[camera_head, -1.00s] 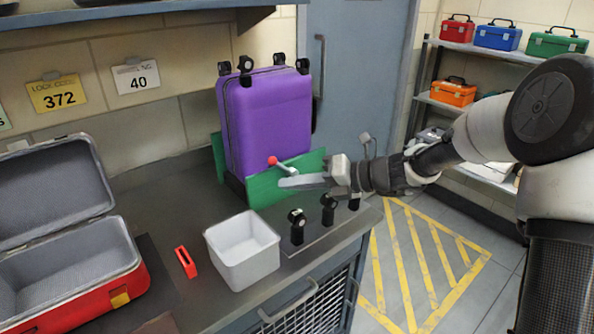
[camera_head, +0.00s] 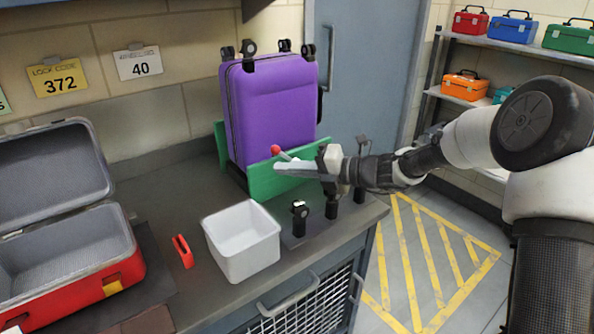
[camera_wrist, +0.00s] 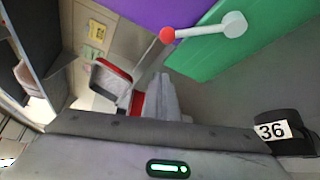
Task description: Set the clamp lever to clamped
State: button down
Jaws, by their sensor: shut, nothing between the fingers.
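The clamp lever shows in the wrist view as a pale arm (camera_wrist: 212,30) with a red ball tip (camera_wrist: 167,35), on a green plate (camera_wrist: 225,48). In the head view its red knob (camera_head: 276,150) shows just above my gripper. The green plate (camera_head: 262,182) stands along the front of an upright purple suitcase (camera_head: 268,112). My gripper (camera_head: 278,167) is shut and empty, with its fingers pointing left in front of the plate. In the wrist view the fingers (camera_wrist: 160,90) lie below the red ball, with a gap in the picture. I cannot tell whether they touch the lever.
Small black fixtures (camera_head: 300,215) stand on the bench front, below my gripper. A white bin (camera_head: 243,240), a red tag-like piece (camera_head: 183,251) and an open red case (camera_head: 75,275) are to the left. A shelf (camera_head: 455,97) with toolboxes is at the back right.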

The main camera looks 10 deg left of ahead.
aim_at(286, 157)
jog(key=b+x, duration=0.1)
jog(key=x, duration=0.5)
jog(key=w, duration=0.1)
jog(key=w+d+r, duration=0.1)
jog(key=w+d, duration=0.1)
jog(key=shift+w+d+r+b, duration=0.1)
jog(key=shift+d+r+b, duration=0.05)
jog(key=shift+r+b, duration=0.2)
